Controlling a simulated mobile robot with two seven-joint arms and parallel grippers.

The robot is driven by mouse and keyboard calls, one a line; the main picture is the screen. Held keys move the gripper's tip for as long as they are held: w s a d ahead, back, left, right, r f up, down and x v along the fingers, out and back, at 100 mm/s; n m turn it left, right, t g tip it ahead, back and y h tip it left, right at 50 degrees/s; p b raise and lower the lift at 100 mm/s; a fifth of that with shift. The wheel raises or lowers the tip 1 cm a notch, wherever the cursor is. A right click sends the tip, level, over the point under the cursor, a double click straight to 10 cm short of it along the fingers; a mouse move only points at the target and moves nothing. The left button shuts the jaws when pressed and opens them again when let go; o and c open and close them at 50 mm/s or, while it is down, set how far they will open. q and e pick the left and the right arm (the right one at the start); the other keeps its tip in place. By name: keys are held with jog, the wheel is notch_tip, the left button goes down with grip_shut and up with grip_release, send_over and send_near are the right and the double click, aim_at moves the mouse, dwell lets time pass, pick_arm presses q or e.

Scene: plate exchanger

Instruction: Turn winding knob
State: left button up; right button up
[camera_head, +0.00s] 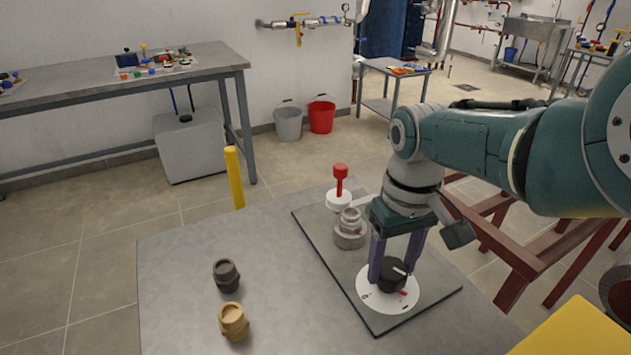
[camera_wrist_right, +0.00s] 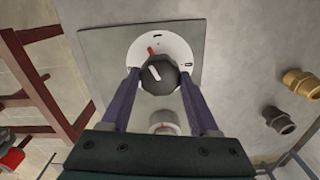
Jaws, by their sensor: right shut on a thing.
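The winding knob (camera_head: 391,274) is black with a white pointer line and sits on a round white dial (camera_head: 372,297) with a red mark. The dial is on a dark grey plate (camera_head: 337,287) on the table. My right gripper (camera_head: 393,273) comes down from above, with its two purple fingers shut on the knob from opposite sides. The right wrist view shows the knob (camera_wrist_right: 160,74) between the fingertips, its white line near the middle of its top. The dial's red mark (camera_wrist_right: 151,51) is just beyond the knob. My left gripper is not in view.
On the same plate are a grey fitting (camera_head: 350,229) and a red-handled part (camera_head: 340,180) on a white disc. A dark fitting (camera_head: 226,275) and a brass fitting (camera_head: 233,321) stand apart on the table (camera_head: 180,260). The table's middle left is clear.

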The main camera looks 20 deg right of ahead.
jog(key=n, duration=1.1)
jog(key=shift+n, duration=0.9)
jog(key=o, duration=1.4)
jog(key=shift+c, duration=0.2)
